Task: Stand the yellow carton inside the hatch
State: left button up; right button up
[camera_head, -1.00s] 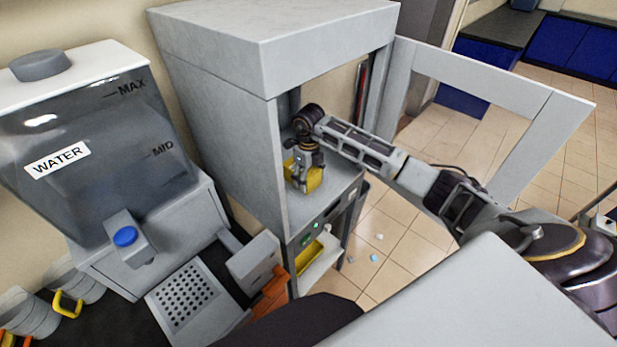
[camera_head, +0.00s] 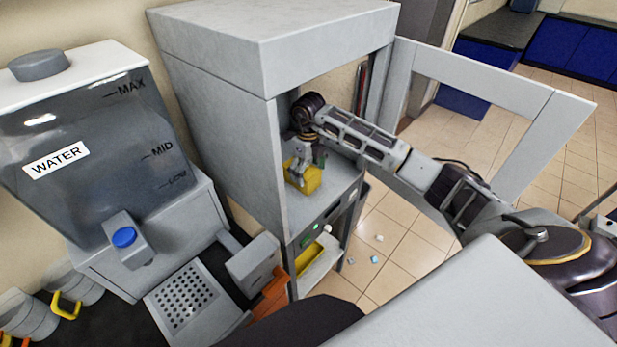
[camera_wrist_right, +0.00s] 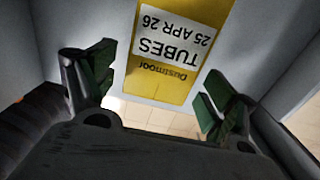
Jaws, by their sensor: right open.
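The yellow carton (camera_head: 306,180) stands on the floor of the grey cabinet's hatch (camera_head: 325,205), inside the opening. In the right wrist view the carton (camera_wrist_right: 160,85) shows a white label reading TUBES 25 APR 26, upside down in the picture. My right gripper (camera_head: 303,165) is inside the hatch at the carton. In the right wrist view its fingers (camera_wrist_right: 155,95) are spread wide, one on each side of the carton, with gaps between. My left gripper is not in view.
The hatch door (camera_head: 490,85) stands open to the right, with my right arm passing in front of it. A water tank (camera_head: 85,150) is at the left. A lower bay under the hatch holds a white tray (camera_head: 320,262). Small bits lie on the tiled floor (camera_head: 400,240).

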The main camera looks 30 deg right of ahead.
jog(key=shift+r+b, duration=0.6)
jog(key=shift+r, duration=3.75)
jog(key=shift+s+f, duration=0.1)
